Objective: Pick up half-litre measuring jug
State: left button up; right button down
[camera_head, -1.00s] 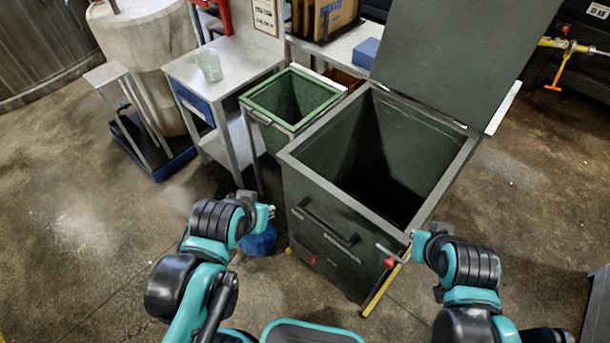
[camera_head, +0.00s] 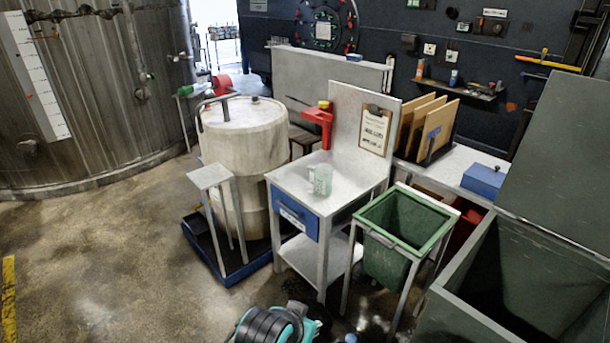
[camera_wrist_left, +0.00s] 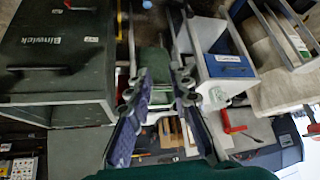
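The half-litre measuring jug (camera_head: 320,179) is a pale green, see-through jug standing upright on top of a small grey metal table (camera_head: 288,182) with a blue drawer. It also shows in the left wrist view as a small pale green shape (camera_wrist_left: 217,96), to the right of my fingers. My left gripper (camera_wrist_left: 160,78) is open, with nothing between its fingers, and is apart from the jug. In the head view only part of my left arm shows at the bottom edge, in front of the table. My right gripper is not in view.
A green bin (camera_head: 408,220) stands just right of the table, with the large dark green compactor (camera_head: 468,300) beyond it. A white drum (camera_head: 245,143) and a small stand (camera_head: 208,177) are on the left. A red holder (camera_head: 318,118) and clipboard are behind the jug. The left floor is clear.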

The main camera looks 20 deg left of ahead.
aim_at(319, 179)
jog(key=i+j+z, duration=0.15)
jog(key=j, duration=0.55)
jog(key=i+j+z, duration=0.15)
jog(key=j, duration=0.6)
jog(key=i+j+z, duration=0.15)
jog(key=j, duration=0.6)
jog(key=j+z, duration=0.15)
jog(key=j, duration=0.6)
jog(key=i+j, duration=0.35)
jog(key=i+j+z, duration=0.15)
jog(key=i+j, duration=0.15)
jog(key=j, duration=0.25)
